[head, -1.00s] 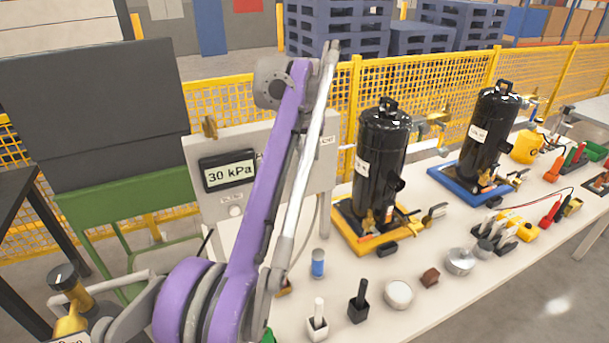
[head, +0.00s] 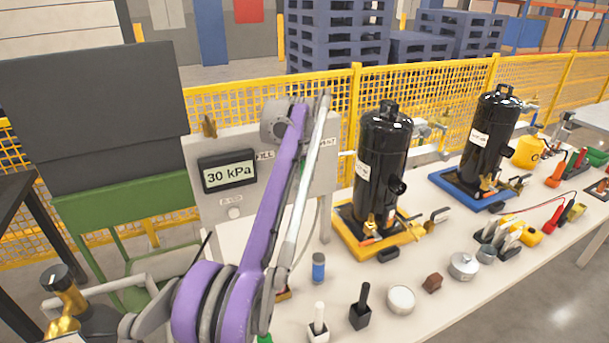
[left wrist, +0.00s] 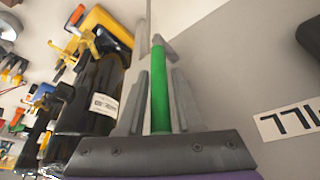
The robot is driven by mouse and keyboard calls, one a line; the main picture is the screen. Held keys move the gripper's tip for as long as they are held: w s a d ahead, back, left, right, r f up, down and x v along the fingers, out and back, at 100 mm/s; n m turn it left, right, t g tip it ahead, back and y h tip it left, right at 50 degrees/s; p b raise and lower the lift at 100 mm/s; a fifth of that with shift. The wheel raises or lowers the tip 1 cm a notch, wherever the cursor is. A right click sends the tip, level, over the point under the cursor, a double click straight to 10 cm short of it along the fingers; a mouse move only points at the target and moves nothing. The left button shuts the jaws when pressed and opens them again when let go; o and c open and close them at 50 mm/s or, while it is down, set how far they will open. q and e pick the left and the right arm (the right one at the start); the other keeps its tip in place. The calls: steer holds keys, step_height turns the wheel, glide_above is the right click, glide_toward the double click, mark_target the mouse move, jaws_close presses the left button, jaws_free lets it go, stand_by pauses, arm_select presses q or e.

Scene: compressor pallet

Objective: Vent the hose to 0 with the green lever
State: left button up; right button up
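The display (head: 229,172) on the light grey panel (head: 222,140) reads 30 kPa in the head view. The labels FILL (head: 265,155) and VENT (head: 327,143) are partly covered by my purple left arm. A sliver of the green lever (head: 302,172) shows beside this arm. In the left wrist view the green lever (left wrist: 160,90) stands between the two grey fingers of my left gripper (left wrist: 160,75). The fingers look open, with narrow gaps beside the lever. My right gripper is not in view.
Two black tanks (head: 382,165) (head: 490,135) stand on yellow and blue trays right of the panel. A yellow mesh fence (head: 440,100) runs behind.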

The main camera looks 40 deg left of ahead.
arm_select(q)
steer(key=shift+c, duration=0.2)
jaws_close()
stand_by(1.3)
